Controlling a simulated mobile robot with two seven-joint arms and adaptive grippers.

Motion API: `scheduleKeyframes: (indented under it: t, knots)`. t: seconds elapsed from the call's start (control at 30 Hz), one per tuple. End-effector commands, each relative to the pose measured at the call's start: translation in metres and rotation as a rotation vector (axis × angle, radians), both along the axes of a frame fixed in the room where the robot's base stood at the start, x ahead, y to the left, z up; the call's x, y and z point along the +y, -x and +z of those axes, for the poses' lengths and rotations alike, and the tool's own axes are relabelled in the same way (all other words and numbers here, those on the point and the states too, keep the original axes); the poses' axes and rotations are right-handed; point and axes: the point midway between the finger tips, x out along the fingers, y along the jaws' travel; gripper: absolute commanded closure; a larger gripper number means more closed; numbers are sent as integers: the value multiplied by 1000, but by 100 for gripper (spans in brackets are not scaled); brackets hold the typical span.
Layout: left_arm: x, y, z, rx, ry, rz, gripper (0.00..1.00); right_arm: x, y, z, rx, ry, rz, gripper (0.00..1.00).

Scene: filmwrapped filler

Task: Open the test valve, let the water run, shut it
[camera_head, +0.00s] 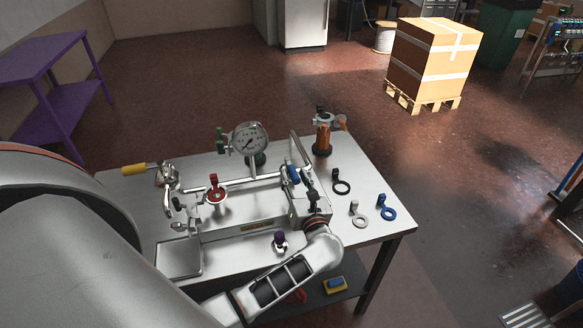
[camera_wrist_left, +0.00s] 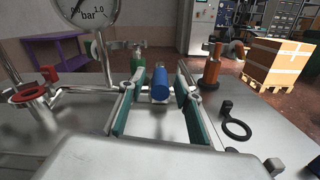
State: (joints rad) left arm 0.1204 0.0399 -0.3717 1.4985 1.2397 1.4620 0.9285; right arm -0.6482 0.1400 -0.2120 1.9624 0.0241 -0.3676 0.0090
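A pipe rig (camera_head: 238,185) with a round pressure gauge (camera_head: 249,138) stands on a metal table. It carries a blue handle (camera_head: 293,174), a red handle (camera_head: 214,184), a yellow lever (camera_head: 134,169) and a purple knob (camera_head: 279,237). No label shows which one is the test valve. My left gripper (camera_head: 304,183) is at the right end of the rig, by the blue handle. In the left wrist view, its green-padded fingers (camera_wrist_left: 158,100) stand open on either side of the blue handle (camera_wrist_left: 160,84), with gaps on both sides. No running water shows. My right gripper is not in view.
An orange-bodied fitting (camera_head: 323,138) stands at the table's back right corner. Black (camera_head: 342,186), grey (camera_head: 358,218) and blue (camera_head: 387,211) ring tags lie at the right. A shallow metal tray (camera_head: 180,258) is at the front left. A boxed pallet (camera_head: 432,60) stands on the floor behind.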

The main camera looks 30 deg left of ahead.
Motion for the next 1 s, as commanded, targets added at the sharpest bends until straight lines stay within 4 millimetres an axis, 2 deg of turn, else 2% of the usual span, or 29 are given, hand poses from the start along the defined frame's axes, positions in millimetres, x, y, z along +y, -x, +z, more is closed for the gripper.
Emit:
scheduleKeyframes:
  t: [0.1,0.3,0.63,0.67,0.77,0.8,1.0]
  knots:
    - [15,-12,2,0,-4,0,66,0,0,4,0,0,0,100]
    - [29,-25,0,2,-3,-1,66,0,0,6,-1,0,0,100]
    - [32,-27,0,1,-2,-1,66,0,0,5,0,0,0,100]
    - [32,-27,0,1,-2,-1,72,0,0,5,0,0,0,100]
    - [32,-27,0,2,-3,-1,98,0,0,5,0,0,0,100]
    - [32,-27,0,2,-3,-1,100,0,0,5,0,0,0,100]
    - [32,-27,0,2,-3,0,100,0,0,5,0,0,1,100]
